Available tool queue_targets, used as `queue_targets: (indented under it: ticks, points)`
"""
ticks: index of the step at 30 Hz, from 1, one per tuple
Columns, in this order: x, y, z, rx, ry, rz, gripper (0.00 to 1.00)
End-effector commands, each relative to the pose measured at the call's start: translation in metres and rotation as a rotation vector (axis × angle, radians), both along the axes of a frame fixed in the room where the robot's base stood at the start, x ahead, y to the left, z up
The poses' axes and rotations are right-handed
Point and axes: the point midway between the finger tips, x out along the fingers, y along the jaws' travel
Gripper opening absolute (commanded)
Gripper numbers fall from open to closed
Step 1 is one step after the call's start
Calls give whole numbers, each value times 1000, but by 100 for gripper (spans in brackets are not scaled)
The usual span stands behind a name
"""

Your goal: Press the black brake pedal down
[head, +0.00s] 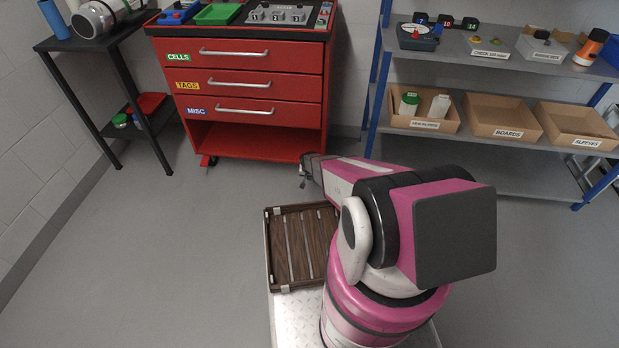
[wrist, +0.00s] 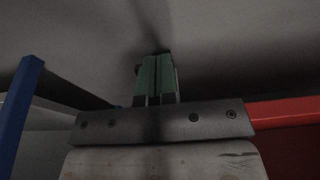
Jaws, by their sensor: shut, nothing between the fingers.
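My gripper (head: 304,178) is low, in front of the lower right corner of the red cart (head: 262,148). In the wrist view its two green-padded fingers (wrist: 156,80) are together with nothing between them, and grey floor lies beyond the tips. The cart's lower right corner is partly hidden behind my gripper. No pedal is clearly seen in the wrist view.
A blue-post shelf (head: 375,75) with cardboard boxes (head: 500,120) stands to the right of the cart. A black side table (head: 105,40) stands to the left. A slatted wooden tray (head: 272,250) rests on my base. The floor left of the tray is clear.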

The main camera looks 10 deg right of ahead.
Motion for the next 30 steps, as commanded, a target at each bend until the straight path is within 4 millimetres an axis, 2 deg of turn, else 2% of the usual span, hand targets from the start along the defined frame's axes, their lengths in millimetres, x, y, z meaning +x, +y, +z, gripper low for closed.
queue_targets:
  ticks: [20,26,30]
  points:
    - [-2,0,19,0,0,0,0]
    - [-14,-1,35,0,0,0,0]
    - [-27,-2,54,0,0,1,0]
